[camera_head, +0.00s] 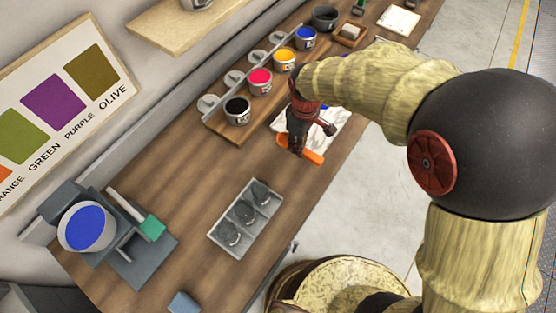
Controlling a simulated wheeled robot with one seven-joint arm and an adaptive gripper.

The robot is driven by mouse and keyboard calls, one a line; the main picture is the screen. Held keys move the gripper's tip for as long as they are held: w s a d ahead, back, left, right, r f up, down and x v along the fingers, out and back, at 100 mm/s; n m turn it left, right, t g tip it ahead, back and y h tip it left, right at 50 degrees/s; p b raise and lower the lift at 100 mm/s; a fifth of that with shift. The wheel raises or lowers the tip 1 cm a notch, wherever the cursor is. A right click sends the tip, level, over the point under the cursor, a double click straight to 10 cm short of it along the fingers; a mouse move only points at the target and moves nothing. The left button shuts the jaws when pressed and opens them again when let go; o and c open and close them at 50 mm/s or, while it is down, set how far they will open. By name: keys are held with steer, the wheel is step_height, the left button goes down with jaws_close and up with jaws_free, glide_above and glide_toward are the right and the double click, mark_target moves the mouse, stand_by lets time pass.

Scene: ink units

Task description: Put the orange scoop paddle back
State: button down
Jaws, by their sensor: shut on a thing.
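My gripper (297,146) is shut on the orange scoop paddle (314,157). It holds the paddle over the wooden bench, in front of the ink pots and beside a white marbled slab (279,123). Orange shows on both sides of the fingers; the middle of the paddle is hidden by them. Its exact height above the bench is hard to tell. The open ink pots stand in a row on a wooden rack: black (237,112), magenta (260,83), yellow (285,62) and blue (306,39).
A grey tray (218,236) with three dark round-bodied items lies nearer on the bench. A grey device with a blue disc (84,228) and a green-ended tool (152,228) stand at left. A dark pot (325,18) is at the back. Bare wood lies between tray and rack.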

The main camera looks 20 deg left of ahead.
glide_above(278, 165)
step_height(278, 165, down, 6)
steer(key=shift+w+d+f+b, duration=0.15)
steer(key=shift+b, duration=0.3)
steer(key=f, duration=0.3)
steer(key=shift+a+f, duration=0.2)
steer(key=c, duration=1.8)
jaws_free()
steer(key=shift+o, duration=0.6)
step_height(278, 165, up, 12)
steer(key=p, duration=0.1)
